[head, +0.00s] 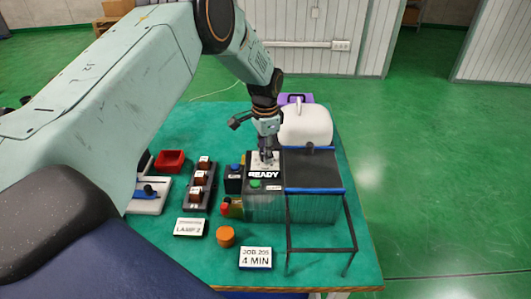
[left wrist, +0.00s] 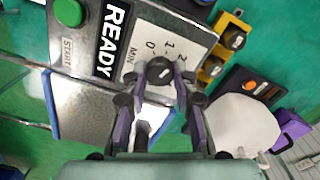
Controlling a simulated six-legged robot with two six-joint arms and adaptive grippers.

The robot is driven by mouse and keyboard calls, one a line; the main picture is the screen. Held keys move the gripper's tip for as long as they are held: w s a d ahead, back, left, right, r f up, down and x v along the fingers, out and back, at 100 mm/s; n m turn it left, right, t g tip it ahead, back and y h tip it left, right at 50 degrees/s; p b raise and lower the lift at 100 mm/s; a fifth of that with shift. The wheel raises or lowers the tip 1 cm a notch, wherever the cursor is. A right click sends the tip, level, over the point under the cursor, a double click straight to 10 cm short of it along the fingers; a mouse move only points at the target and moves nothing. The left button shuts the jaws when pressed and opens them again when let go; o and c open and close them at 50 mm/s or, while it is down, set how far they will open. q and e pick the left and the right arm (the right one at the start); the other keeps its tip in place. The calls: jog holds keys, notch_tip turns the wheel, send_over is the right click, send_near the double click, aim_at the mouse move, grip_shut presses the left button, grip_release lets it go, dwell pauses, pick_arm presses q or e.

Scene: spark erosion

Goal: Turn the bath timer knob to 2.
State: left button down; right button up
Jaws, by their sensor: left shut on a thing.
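The bath timer knob (left wrist: 160,71) is a small dark round knob on a pale dial plate (left wrist: 152,34) marked MIN, 0, 1 and 2 in the left wrist view. My left gripper (left wrist: 160,84) is shut on the knob, with a finger on each side. I cannot tell which number the knob points to. In the head view my left gripper (head: 266,156) reaches down from above onto the top of the grey machine (head: 262,208), and its fingers hide the knob. A READY display (head: 264,174) and a green START button (left wrist: 69,12) are beside the dial. My right gripper is not in view.
A tank with a blue rim (head: 315,189) and a black frame stand (head: 320,248) are right of the machine. A white rounded cover (head: 305,125) stands behind. Signs read JOB 205 4 MIN (head: 255,258) and LAMP 2 (head: 191,227). A block rack (head: 199,186) and red bin (head: 170,160) are left.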

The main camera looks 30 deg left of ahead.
pick_arm(q)
jog(key=shift+a+m+b, duration=0.1)
jog(key=shift+m+b, duration=0.25)
jog(key=shift+m, duration=1.85)
jog(key=c, duration=1)
grip_release()
jog(key=shift+r, duration=0.1)
jog(key=shift+c, duration=0.2)
notch_tip(320, 180, up, 12)
